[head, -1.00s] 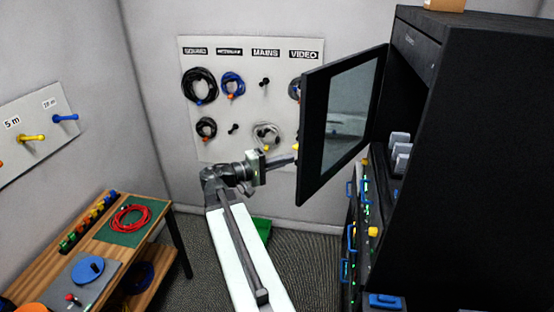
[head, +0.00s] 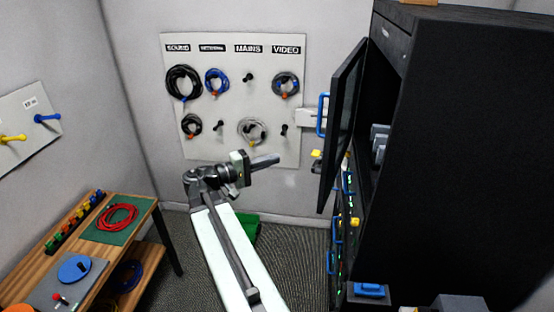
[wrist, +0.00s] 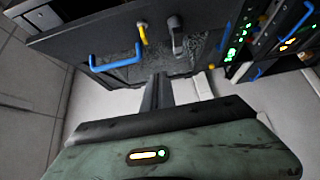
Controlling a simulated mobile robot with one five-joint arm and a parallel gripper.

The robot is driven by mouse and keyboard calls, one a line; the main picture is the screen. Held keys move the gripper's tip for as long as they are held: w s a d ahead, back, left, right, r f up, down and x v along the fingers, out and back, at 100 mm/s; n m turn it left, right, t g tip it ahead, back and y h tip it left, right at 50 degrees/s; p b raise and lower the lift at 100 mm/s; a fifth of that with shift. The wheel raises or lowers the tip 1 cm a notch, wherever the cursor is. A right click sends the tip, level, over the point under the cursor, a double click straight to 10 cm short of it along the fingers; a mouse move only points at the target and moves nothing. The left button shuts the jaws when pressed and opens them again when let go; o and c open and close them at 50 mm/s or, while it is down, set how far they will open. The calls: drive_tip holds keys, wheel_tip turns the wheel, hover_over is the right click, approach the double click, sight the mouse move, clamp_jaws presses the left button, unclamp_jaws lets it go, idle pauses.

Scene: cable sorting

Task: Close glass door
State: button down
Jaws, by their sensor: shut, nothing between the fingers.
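The glass door (head: 346,125) is a dark-framed panel on the black cabinet (head: 450,150). It stands partly open, seen nearly edge-on in the head view. A blue handle (head: 321,115) shows at its left, on the outer side. My gripper (head: 278,158) is shut and empty, left of the door's lower part, with a visible gap between them in that picture. In the wrist view my shut fingers (wrist: 158,92) point up at a dark panel with a blue handle (wrist: 115,61) and a yellow knob (wrist: 143,33); I cannot tell if they touch it.
A wall board (head: 225,140) with hung cables stands behind my arm. A wooden bench (head: 140,215) with a red cable is at left.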

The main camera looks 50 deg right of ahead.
drive_tip(key=v, duration=0.5)
drive_tip(key=w+a+f+n+t+y+b, duration=0.1)
drive_tip(key=w+a+f+t+y+b, duration=0.15)
drive_tip(key=a+f, duration=0.4)
drive_tip(key=w+a+f+n+t+y+b, duration=0.1)
drive_tip(key=w+a+f+y+b, duration=0.15)
drive_tip(key=f, duration=0.65)
drive_tip(key=w+a+f+n+t+y+b, duration=0.1)
drive_tip(key=w+a+f+t+y+b, duration=0.15)
drive_tip(key=a+f, duration=0.4)
drive_tip(key=w+a+f+y+b, duration=0.1)
drive_tip(key=a+f+y, duration=0.2)
drive_tip(key=a+f, duration=0.2)
drive_tip(key=w+a+f+n+t+y+b, duration=0.1)
drive_tip(key=a+f+y+b, duration=0.1)
drive_tip(key=a, duration=1)
drive_tip(key=w+a+f+n+y+b, duration=0.1)
drive_tip(key=a+f+y+b, duration=0.1)
drive_tip(key=a+f+y, duration=0.2)
drive_tip(key=a+f, duration=0.3)
drive_tip(key=a, duration=0.1)
drive_tip(key=shift+w+a+f+t, duration=0.2)
drive_tip(key=shift+w+f+t, duration=0.1)
drive_tip(key=shift+f, duration=0.1)
